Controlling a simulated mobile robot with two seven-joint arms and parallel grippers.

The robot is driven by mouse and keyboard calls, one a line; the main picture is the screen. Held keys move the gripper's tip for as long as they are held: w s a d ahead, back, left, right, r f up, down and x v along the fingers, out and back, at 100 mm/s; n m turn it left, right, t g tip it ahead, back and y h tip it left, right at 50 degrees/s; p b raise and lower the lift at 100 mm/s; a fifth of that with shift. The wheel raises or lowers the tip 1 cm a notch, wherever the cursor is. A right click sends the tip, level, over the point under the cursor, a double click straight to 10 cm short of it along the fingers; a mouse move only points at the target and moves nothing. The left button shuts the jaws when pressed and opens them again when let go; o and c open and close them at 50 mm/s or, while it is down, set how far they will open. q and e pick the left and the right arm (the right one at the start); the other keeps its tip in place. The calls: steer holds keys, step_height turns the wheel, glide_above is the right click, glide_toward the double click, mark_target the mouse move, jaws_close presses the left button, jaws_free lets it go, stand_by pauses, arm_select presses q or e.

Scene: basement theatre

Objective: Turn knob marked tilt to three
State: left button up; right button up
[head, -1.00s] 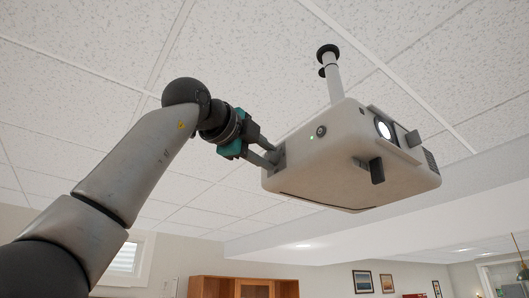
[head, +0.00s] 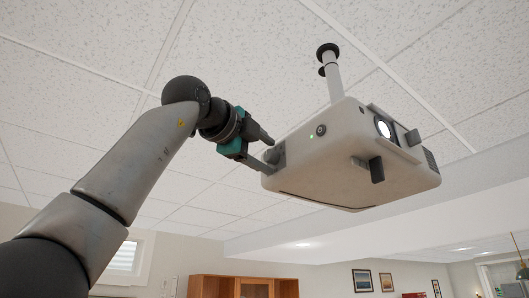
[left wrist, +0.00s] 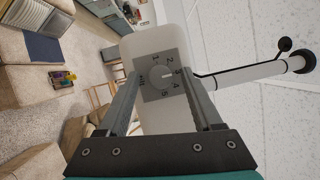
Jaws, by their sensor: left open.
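The projector (head: 340,178) hangs from the ceiling. On its left end is a grey dial plate (left wrist: 147,92) with a round knob (left wrist: 159,78), marked TILT and numbered 1 to 5 in the left wrist view. The knob's white pointer line points at about 3. In the head view the knob (head: 271,156) shows between the fingers. My left gripper (head: 268,152) is open, one finger on each side of the knob, with a gap visible. My right gripper is out of view.
The ceiling mount pole (head: 334,80) rises above the projector. A dark block (head: 377,170) and the lit lens (head: 384,130) are at its front. A wooden cabinet (head: 240,286) and framed pictures (head: 362,280) are far below. The air left of the projector is free apart from my arm.

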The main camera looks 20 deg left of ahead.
arm_select(q)
steer(key=b+v, duration=0.5)
steer(key=v, duration=1)
steer(key=shift+s, duration=0.15)
